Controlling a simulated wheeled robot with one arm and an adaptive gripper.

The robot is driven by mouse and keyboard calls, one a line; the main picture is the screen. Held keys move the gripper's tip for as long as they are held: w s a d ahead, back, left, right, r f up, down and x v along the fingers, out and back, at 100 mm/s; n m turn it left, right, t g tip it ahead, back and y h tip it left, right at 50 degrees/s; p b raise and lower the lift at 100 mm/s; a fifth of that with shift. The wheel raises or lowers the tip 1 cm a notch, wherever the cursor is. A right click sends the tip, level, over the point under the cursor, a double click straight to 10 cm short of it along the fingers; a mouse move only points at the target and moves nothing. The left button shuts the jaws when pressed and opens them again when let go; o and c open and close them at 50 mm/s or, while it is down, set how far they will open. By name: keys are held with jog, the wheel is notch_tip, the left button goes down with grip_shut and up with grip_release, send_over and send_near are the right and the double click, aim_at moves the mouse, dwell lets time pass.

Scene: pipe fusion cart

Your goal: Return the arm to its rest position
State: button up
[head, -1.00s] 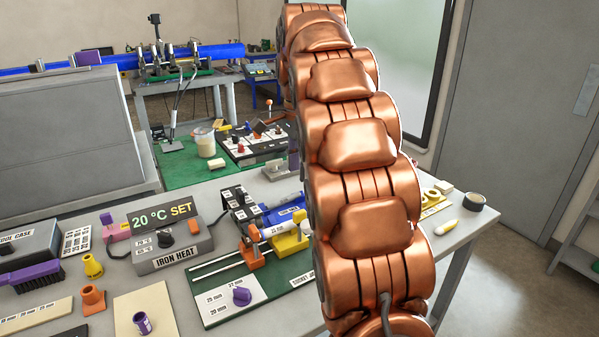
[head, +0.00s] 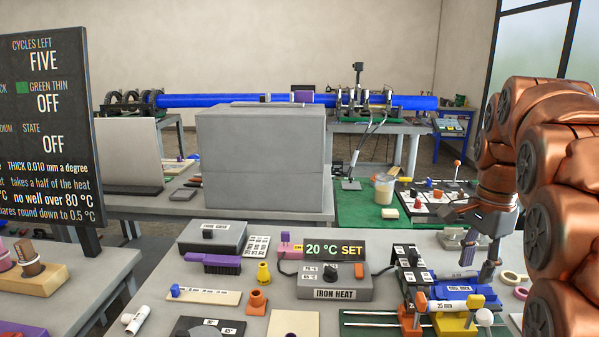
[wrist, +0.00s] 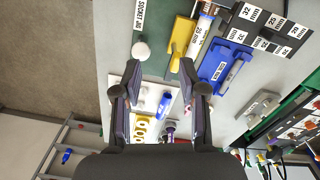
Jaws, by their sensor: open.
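My copper-coloured arm (head: 565,170) fills the right side of the head view, arched over the right part of the cart top (head: 385,262). My gripper (head: 480,255) points down above the right end of the socket jig, near the blue block (head: 452,293). In the wrist view my gripper (wrist: 159,92) has its two dark fingers wide apart with nothing held between them.
The IRON HEAT box (head: 334,283) with its "20 °C SET" display stands mid-cart. A large grey cabinet (head: 262,160) stands behind. A dark sign (head: 50,130) rises at left.

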jog(key=s+a+f+n+p, duration=0.1)
jog(key=s+a+f+n, duration=0.3)
jog(key=s, duration=0.5)
jog(key=s+a+f+n+g+p, duration=0.1)
jog(key=s+a+f+n, duration=0.3)
jog(key=s, duration=0.5)
jog(key=s+a+f+n+p, duration=0.1)
jog(key=s+a+f+n, duration=0.3)
jog(key=s+a+n, duration=0.3)
jog(key=shift+s+a+n, duration=0.25)
jog(key=shift+s+n, duration=0.15)
jog(key=shift+s, duration=0.55)
jog(key=shift+f, duration=0.1)
